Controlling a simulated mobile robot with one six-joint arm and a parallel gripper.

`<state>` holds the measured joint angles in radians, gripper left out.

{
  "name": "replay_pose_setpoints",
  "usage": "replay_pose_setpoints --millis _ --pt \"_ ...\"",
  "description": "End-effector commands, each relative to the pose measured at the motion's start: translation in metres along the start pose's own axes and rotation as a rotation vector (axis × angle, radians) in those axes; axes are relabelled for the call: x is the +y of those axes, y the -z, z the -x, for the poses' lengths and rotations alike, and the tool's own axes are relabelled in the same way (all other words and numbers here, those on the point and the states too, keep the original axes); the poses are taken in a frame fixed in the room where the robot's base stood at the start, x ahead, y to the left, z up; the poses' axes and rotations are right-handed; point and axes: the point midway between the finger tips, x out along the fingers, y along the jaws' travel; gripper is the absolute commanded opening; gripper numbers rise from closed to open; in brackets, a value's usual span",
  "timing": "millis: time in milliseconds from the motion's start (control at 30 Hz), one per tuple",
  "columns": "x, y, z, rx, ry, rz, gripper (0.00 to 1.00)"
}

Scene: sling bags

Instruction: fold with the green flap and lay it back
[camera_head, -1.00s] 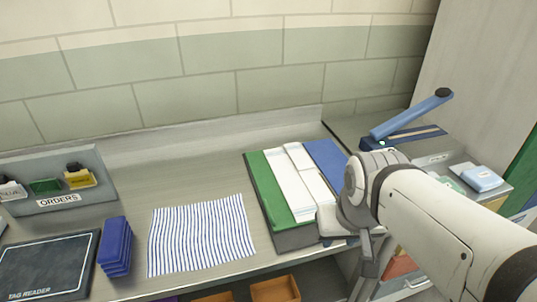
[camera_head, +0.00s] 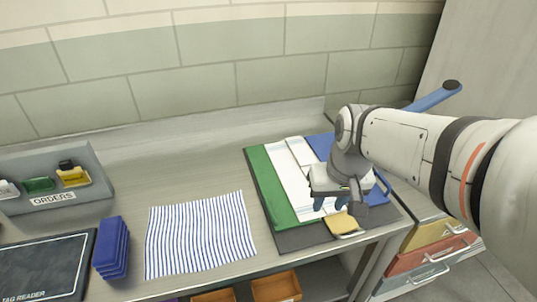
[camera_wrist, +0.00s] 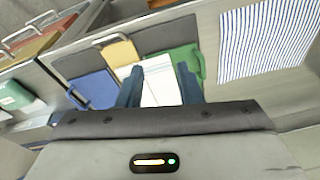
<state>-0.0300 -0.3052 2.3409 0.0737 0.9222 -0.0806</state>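A folding board (camera_head: 300,238) lies on the bench. Its green flap (camera_head: 275,188) lies flat along the left side and shows at the right in the wrist view (camera_wrist: 187,55). A white cloth (camera_head: 291,180) lies on the board's middle; it also shows in the wrist view (camera_wrist: 162,88). A blue flap (camera_head: 321,147) lies at the right, partly behind my arm, and a yellow flap (camera_head: 342,222) with a handle is at the front. My gripper (camera_head: 330,205) is over the front of the white cloth, its two blue fingers apart and empty in the wrist view (camera_wrist: 160,72).
A blue-striped cloth (camera_head: 200,235) lies flat on the bench left of the board. A stack of blue blocks (camera_head: 112,248), a tag reader (camera_head: 40,268) and an orders rack (camera_head: 52,198) with green and yellow cards are further left. Coloured drawers (camera_head: 432,255) are below right. Bare bench lies behind the striped cloth.

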Motion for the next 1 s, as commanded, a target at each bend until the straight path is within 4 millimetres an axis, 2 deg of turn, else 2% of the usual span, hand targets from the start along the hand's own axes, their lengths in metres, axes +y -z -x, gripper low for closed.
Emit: replay_pose_setpoints --millis 33,200,300,433,633,767,1000 --pt "-0.009 0.018 -0.011 -0.032 0.02 0.022 0.32" --pt "-0.04 0.071 -0.045 -0.112 0.085 0.092 0.32" --pt "-0.057 0.094 -0.068 -0.153 0.117 0.125 0.32" --pt "-0.074 0.115 -0.091 -0.188 0.147 0.156 0.32" --pt "-0.086 0.126 -0.11 -0.211 0.167 0.175 0.32" --pt "-0.089 0.123 -0.123 -0.214 0.168 0.177 0.32" --pt "-0.095 0.114 -0.16 -0.215 0.168 0.177 0.32"
